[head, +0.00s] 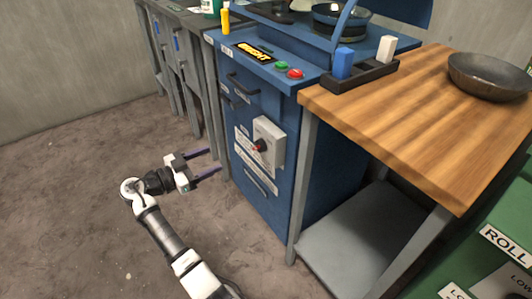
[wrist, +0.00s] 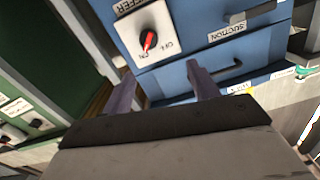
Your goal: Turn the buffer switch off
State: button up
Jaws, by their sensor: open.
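The buffer switch is a grey-white box (head: 275,142) on the front of a blue cabinet, with a dark and red rotary knob (head: 260,146). In the wrist view the knob (wrist: 148,40) sits on its white plate (wrist: 128,27), under a partly cut-off label ending in "FFER". Its red pointer appears turned toward the "ON" mark, with "OFF" to the right. My gripper (head: 216,162) is open and empty, left of the knob and slightly lower in the head view. In the wrist view its two purple fingers (wrist: 160,67) are spread below the knob, apart from it.
The blue cabinet (head: 270,205) has handles, including one near the suction label (wrist: 227,32). Green and red buttons (head: 288,70) are on its top. A wooden table (head: 400,120) with a dark bowl (head: 490,76) stands right.

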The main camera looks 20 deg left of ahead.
aim_at(254, 148)
jog(key=shift+m+g+h, duration=0.3)
jog(key=shift+m+h, duration=0.3)
jog(key=shift+h, duration=0.1)
jog(key=x, duration=0.5)
jog(key=f+x, duration=0.1)
jog(key=x, duration=0.8)
jog(key=shift+d+f+p, duration=0.2)
jog(key=shift+d+p, duration=0.15)
jog(key=shift+d, duration=0.2)
jog(key=c, duration=1)
jog(key=shift+o, duration=0.2)
